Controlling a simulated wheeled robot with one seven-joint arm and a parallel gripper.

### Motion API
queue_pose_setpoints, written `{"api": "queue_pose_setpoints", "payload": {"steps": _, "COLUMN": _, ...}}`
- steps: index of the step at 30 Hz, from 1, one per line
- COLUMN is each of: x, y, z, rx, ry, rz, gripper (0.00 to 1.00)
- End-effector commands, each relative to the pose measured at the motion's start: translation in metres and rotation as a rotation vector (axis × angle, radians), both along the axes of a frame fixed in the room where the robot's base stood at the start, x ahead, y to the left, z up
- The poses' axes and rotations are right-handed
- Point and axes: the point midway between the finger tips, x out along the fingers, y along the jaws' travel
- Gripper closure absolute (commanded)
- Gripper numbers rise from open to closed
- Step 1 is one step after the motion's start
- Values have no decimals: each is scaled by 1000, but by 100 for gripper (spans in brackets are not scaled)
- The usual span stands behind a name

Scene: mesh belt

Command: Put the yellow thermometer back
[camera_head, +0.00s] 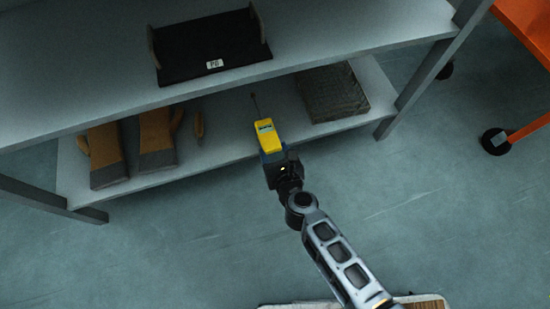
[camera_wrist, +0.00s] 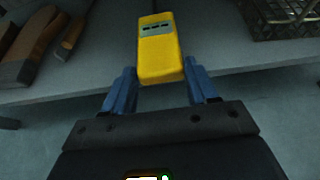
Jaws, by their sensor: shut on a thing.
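The yellow thermometer (camera_head: 267,136) has a small grey display and a thin dark probe that points away from me. It also shows in the wrist view (camera_wrist: 160,50). My gripper (camera_head: 272,157) is shut on its near end, with a blue finger on each side (camera_wrist: 157,88). In the head view the thermometer is in front of the lower shelf (camera_head: 225,140), its far part overlapping the shelf's front edge. I cannot tell its exact height above the shelf. A black tray (camera_head: 210,50) with a small white label, which seems to read "P8", is on the upper shelf.
A pair of brown gloves (camera_head: 158,140) and a small wooden-handled tool (camera_head: 199,128) lie on the lower shelf at left. A grey mesh basket (camera_head: 332,95) sits at right. The shelf between them looks clear. The upper shelf (camera_head: 340,30) overhangs. An orange wheeled frame (camera_head: 525,25) stands far right.

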Motion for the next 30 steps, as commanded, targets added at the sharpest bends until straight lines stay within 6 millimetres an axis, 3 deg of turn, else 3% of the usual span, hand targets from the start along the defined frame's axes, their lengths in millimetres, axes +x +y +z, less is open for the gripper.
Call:
{"api": "queue_pose_setpoints", "payload": {"steps": 1, "x": 0, "y": 0, "z": -12, "rx": 0, "ry": 0, "rz": 1, "gripper": 77}}
{"api": "queue_pose_setpoints", "payload": {"steps": 6, "x": 0, "y": 0, "z": -31, "rx": 0, "ry": 0, "rz": 1, "gripper": 77}}
{"api": "queue_pose_setpoints", "payload": {"steps": 20, "x": 0, "y": 0, "z": -35, "rx": 0, "ry": 0, "rz": 0, "gripper": 77}}
{"api": "queue_pose_setpoints", "payload": {"steps": 21, "x": 0, "y": 0, "z": -35, "rx": 0, "ry": 0, "rz": 0, "gripper": 40}}
{"api": "queue_pose_setpoints", "payload": {"steps": 28, "x": 0, "y": 0, "z": -34, "rx": 0, "ry": 1, "rz": 0, "gripper": 18}}
{"api": "queue_pose_setpoints", "payload": {"steps": 30, "x": 0, "y": 0, "z": -34, "rx": 0, "ry": 1, "rz": 0, "gripper": 17}}
